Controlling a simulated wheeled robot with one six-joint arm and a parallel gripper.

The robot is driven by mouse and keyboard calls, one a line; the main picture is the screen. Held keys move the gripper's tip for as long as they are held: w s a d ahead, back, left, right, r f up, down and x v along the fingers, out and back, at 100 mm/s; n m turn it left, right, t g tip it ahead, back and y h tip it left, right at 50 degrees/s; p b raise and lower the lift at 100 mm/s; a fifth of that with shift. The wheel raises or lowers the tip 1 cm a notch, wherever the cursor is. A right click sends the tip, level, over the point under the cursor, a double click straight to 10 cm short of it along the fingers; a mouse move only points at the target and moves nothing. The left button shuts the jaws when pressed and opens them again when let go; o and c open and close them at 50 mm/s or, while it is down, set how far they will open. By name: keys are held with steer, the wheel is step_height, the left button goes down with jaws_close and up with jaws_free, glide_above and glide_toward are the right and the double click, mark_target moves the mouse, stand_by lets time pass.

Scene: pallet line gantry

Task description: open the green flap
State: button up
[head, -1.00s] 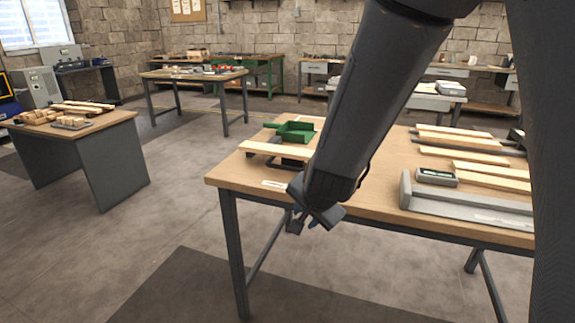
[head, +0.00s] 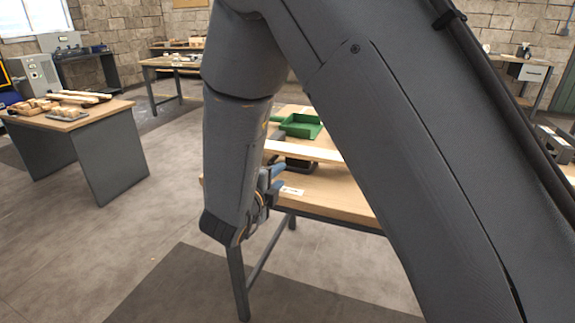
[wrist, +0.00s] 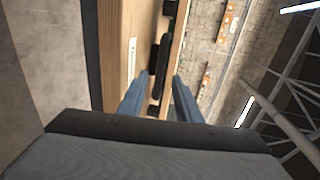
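A green box-like fixture (head: 303,126) sits on the wooden workbench (head: 335,192), behind a pale wooden plank (head: 305,152). My arm partly covers it in the head view, and I cannot tell which part of it is the flap. My gripper (head: 277,180) is at the bench's front left, in front of the plank and apart from the green fixture. In the wrist view my gripper (wrist: 160,97) shows two blue fingers spread apart with nothing between them. The plank (wrist: 174,62) and a dark part (wrist: 158,68) lie beyond the fingers.
A white label (head: 292,190) lies near the bench's front edge. My arm hides most of the bench's right side. Another table (head: 75,116) with wooden pieces stands at the left. The floor between the two is clear.

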mark_target(287, 170)
steer(key=shift+p+x, duration=0.55)
steer(key=shift+x, duration=3.35)
jaws_close()
